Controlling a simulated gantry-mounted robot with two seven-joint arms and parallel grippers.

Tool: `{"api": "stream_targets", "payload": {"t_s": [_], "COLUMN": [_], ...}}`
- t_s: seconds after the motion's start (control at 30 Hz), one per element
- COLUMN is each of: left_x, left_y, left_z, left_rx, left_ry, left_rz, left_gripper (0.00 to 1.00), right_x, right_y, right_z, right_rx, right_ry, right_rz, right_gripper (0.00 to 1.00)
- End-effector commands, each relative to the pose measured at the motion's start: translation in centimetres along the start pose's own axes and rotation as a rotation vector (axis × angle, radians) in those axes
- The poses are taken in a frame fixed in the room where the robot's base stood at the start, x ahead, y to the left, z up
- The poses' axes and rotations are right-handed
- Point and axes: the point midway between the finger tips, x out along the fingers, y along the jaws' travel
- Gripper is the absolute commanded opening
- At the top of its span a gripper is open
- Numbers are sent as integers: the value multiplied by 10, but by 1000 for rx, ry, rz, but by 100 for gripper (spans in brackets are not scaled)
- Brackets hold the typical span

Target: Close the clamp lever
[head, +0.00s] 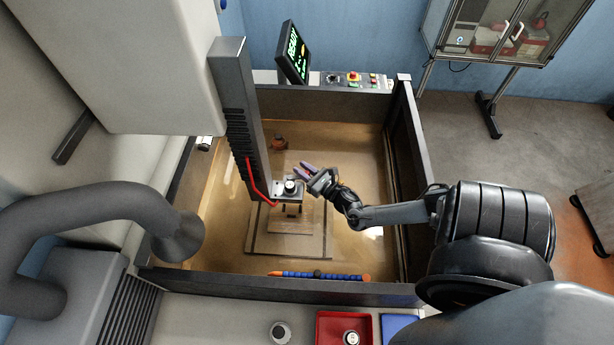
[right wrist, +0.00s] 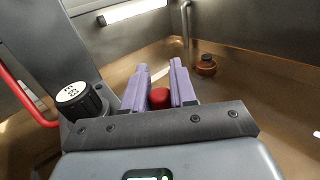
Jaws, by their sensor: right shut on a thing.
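A machine head (head: 286,196) hangs at the lower end of the dark upright column (head: 240,120), above the tank. It carries a black knob with a white marked top (right wrist: 77,97), which also shows in the head view (head: 291,187). My right gripper (head: 305,168) reaches in from the right, just beside this head. Its purple fingers (right wrist: 160,88) are shut around a red round knob (right wrist: 159,98), which looks like the end of the clamp lever. The lever's arm is hidden behind the gripper. My left gripper is not in view.
Tank walls (head: 400,180) enclose the work area. A flat plate (head: 262,243) lies below the head. A red hose (head: 250,180) runs along the column. A blue segmented hose (head: 310,274) lies at the front wall. A red tray (head: 330,318) stands on the front ledge.

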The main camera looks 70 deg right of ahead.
Motion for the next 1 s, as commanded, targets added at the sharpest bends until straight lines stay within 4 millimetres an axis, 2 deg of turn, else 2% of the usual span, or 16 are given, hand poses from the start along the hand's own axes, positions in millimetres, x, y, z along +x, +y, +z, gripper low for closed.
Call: {"api": "stream_targets", "payload": {"t_s": [0.4,0.43,0.53,1.0], "left_x": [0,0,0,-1], "left_y": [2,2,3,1], "left_z": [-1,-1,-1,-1], "left_rx": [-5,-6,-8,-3], "left_ry": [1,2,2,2], "left_rz": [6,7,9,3], "left_gripper": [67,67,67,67], "right_x": [2,2,2,-4], "right_y": [-1,-1,-1,1], "right_z": [-1,-2,-1,0], "right_rx": [1,1,1,0], "right_ry": [4,5,4,2], "right_rz": [-4,-4,-4,5], "right_gripper": [0,31,46,47]}}
